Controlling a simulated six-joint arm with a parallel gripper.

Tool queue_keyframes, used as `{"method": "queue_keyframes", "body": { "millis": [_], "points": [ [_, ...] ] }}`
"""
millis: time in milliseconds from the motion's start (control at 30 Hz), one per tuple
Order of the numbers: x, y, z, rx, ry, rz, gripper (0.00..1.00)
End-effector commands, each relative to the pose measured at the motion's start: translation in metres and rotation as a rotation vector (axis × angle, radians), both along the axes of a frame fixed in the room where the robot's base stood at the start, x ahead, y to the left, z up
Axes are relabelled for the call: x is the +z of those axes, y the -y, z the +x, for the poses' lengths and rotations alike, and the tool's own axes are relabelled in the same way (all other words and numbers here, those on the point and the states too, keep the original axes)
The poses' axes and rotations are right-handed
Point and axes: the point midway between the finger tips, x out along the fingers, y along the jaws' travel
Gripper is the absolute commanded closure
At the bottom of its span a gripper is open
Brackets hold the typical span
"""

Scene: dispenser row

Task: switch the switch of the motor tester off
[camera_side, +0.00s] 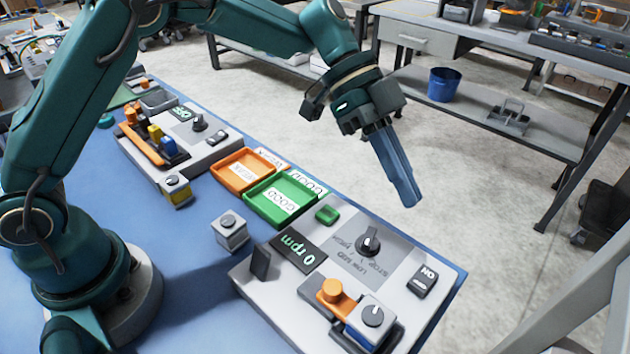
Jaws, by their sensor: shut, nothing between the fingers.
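The motor tester (285,285) is the light grey panel at the front right of the blue bench. Its display (300,252) reads "0 rpm". Its switch (423,281), a small dark piece at the panel's right side, carries the letters "ON". A black knob (369,242) stands on a dark dial plate marked STOP, LOW, MED. My gripper (411,200) is shut and empty. It appears in the air above and beyond the tester's far side, with its fingers pointing down, apart from the switch. Its exact height cannot be told.
Another panel (217,143) stands farther back.

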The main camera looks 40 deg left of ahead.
Motion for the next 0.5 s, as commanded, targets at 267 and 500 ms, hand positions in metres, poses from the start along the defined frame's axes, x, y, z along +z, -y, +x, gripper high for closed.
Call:
{"method": "queue_keyframes", "body": {
  "millis": [267,500],
  "points": [
    [0.02,-0.02,0.003,0.001,0.001,0.001,1.0],
    [0.021,-0.021,0.002,-0.002,-0.001,0.001,1.0]
  ]
}}
